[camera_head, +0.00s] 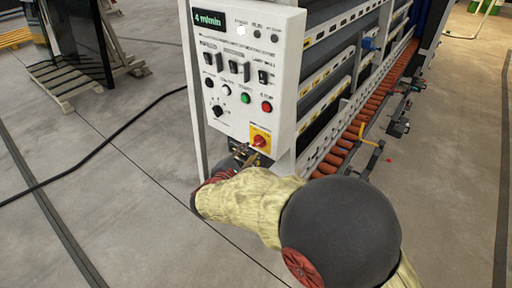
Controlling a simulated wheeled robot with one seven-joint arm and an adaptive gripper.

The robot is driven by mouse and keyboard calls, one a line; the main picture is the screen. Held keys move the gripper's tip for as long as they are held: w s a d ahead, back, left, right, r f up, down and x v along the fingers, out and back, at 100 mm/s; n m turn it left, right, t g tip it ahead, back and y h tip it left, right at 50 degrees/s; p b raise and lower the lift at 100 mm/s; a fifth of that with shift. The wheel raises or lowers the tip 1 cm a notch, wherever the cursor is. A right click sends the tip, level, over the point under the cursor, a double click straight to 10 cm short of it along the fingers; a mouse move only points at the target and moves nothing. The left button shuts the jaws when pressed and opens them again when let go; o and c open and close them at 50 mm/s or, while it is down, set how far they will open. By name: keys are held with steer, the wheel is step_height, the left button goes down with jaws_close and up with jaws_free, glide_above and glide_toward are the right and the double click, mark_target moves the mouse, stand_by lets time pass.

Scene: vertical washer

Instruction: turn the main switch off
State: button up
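The main switch (259,141) is a red rotary knob on a yellow square plate, low at the right of the white control panel (231,120). My gripper (243,155) is just below and left of the knob, close to the panel's lower edge. My own arm, with a pale yellow cover, reaches up from the bottom right. The gripper's fingers are small and dark, partly hidden by my wrist, so I cannot tell whether they touch the knob or how far they are open.
The panel also carries a red button (267,106), a green button (245,98), black rocker switches and a display (209,20) reading "4 m/min". Orange rollers (360,125) run along the machine at right. A black cable (95,150) crosses the open floor at left.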

mark_target(256, 145)
steer(key=x, duration=0.4)
steer(key=shift+w+d+f+b, duration=0.15)
steer(key=shift+w+b, duration=0.15)
steer(key=shift+w, duration=0.05)
steer(key=c, duration=0.3)
steer(key=c, duration=0.4)
jaws_close()
